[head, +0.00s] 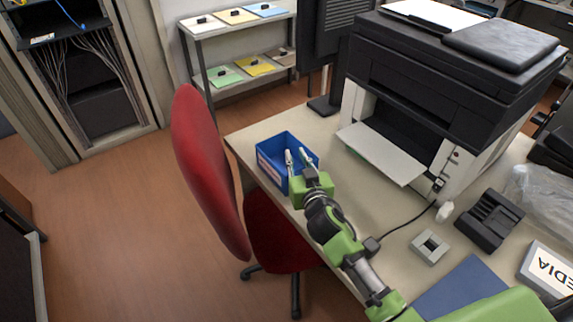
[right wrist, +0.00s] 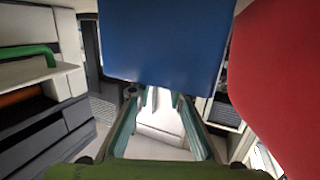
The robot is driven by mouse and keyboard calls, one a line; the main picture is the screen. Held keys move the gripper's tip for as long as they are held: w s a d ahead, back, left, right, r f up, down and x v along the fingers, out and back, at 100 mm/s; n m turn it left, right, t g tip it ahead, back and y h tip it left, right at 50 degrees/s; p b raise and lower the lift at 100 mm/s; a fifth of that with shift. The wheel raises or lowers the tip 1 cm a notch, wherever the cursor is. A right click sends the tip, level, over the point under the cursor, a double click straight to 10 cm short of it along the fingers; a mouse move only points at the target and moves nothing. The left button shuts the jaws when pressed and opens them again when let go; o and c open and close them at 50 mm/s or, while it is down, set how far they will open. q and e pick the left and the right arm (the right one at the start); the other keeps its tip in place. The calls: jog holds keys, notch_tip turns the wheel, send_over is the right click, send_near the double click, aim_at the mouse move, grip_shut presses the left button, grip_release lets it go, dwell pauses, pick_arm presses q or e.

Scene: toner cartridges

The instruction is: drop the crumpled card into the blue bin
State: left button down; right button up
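The blue bin (head: 270,160) stands at the desk's left edge, with a pale label on its side. A broad blue face, likely the bin (right wrist: 165,40), fills the top middle of the right wrist view. My right gripper (head: 296,155) is at the bin, its fingers spread apart over the opening, with blue showing between them. In the right wrist view its two green fingers (right wrist: 160,105) are also apart, with pale surfaces visible between them. I cannot make out the crumpled card; the bin's inside is partly hidden by the gripper. My left gripper is not in view.
A red chair (head: 205,165) stands close to the bin's left. The printer (head: 440,90) with its output tray (head: 380,155) stands to the right. A small white object (head: 445,211), a grey square holder (head: 429,247) and a black rack (head: 489,220) sit on the desk.

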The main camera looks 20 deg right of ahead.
jog(key=shift+s, duration=0.1)
jog(key=s+r, duration=0.1)
jog(key=s, duration=1)
jog(key=shift+s+a+r, duration=0.25)
jog(key=shift+s+r, duration=0.1)
jog(key=shift+r, duration=0.05)
